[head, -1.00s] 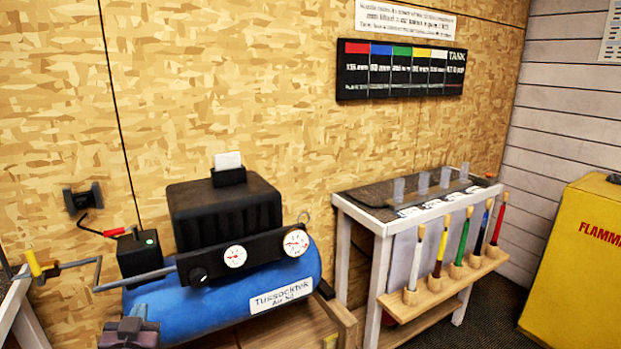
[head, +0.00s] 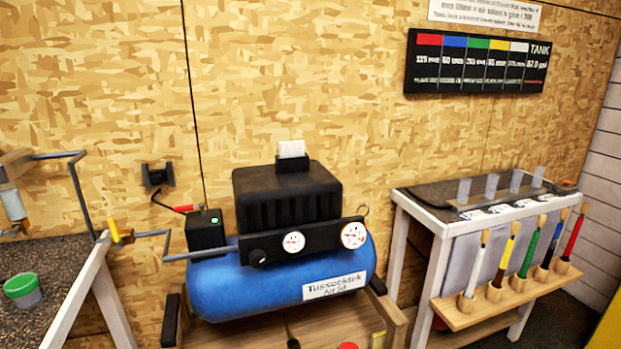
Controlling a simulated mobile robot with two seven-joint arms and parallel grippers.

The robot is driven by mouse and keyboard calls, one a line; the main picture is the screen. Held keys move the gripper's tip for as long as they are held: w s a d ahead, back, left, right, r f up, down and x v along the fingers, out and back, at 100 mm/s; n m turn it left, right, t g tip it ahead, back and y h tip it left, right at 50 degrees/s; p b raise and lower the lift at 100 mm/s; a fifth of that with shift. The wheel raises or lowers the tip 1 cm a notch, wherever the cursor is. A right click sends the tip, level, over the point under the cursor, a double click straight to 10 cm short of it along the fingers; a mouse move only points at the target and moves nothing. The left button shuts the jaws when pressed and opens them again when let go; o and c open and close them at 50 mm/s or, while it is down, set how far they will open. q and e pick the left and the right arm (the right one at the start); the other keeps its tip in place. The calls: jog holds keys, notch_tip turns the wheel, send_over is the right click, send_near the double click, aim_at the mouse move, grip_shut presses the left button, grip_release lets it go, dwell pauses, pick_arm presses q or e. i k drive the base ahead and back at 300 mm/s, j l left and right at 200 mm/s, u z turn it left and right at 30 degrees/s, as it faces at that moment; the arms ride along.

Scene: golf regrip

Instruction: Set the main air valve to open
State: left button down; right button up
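A yellow valve handle (head: 119,232) sits on the grey air pipe (head: 150,234) left of the blue compressor tank (head: 250,287). I take it to be the main air valve. The handle looks tilted, slanting across the pipe end. It is small here, and I cannot tell whether the valve is open or closed. Neither of my grippers is in view.
A black control bar with two white gauges (head: 293,242) fronts the compressor. A white-legged bench with a green-lidded jar (head: 23,289) stands at left, its leg near the valve. A black tank board (head: 478,62) hangs above.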

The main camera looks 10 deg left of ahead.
aim_at(111, 225)
jog(key=u, duration=1.45)
jog(key=j+z, duration=0.15)
jog(key=z, duration=0.2)
jog(key=i+j+z, duration=0.1)
jog(key=z, duration=0.25)
jog(key=j+z, duration=0.4)
jog(key=j, duration=0.55)
jog(key=j+z, duration=0.1)
jog(key=j, duration=0.75)
jog(key=i, duration=0.05)
